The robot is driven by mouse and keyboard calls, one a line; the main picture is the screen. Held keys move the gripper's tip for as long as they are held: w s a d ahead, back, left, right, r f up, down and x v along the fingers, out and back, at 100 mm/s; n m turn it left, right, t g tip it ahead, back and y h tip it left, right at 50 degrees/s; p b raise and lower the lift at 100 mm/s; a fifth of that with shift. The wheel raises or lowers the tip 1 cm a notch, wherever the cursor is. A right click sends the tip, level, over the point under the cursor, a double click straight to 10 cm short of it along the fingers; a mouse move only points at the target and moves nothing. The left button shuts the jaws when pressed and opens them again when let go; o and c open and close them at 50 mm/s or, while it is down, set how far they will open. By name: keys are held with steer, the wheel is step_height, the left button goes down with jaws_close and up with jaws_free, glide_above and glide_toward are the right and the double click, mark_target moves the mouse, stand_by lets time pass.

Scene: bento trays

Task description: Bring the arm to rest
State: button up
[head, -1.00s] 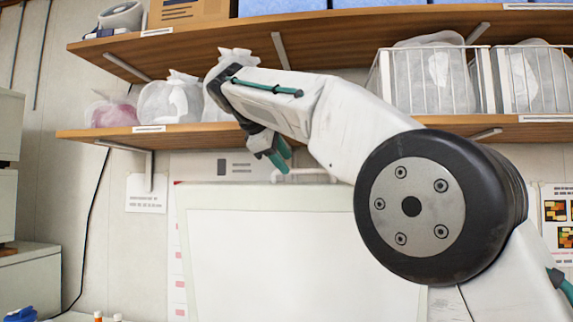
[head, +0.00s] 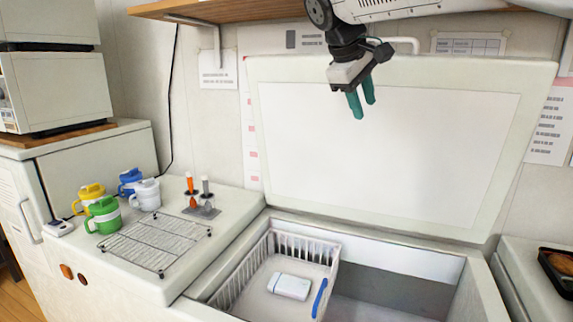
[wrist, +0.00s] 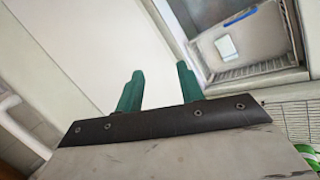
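My gripper (head: 361,101) hangs in front of the raised white lid of a chest freezer, its two green fingers pointing down. It also shows in the wrist view (wrist: 158,85). The fingers are a little apart with nothing between them. The arm reaches in from the top right of the head view, and much of it is out of frame.
The freezer lid (head: 375,150) stands open. Inside is a white wire basket (head: 245,275) with a white box (head: 291,286). A wire rack (head: 155,243), several mugs and a small stand are on the left counter. A shelf (head: 215,10) is above.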

steer(key=s+d+f+m+g+y, duration=0.1)
steer(key=s+d+f+m, duration=0.2)
steer(key=s+f, duration=0.4)
steer(key=s+d+f+m+g+y, duration=0.1)
steer(key=s+d+f, duration=0.3)
steer(key=s, duration=1.3)
steer(key=s+d+f+m+y, duration=0.2)
steer(key=s+d+f+m, duration=0.1)
steer(key=s+f, duration=0.9)
steer(key=shift+d+f+m+g+y, duration=0.2)
steer(key=shift+m+g+y, duration=0.2)
steer(key=shift+m, duration=0.4)
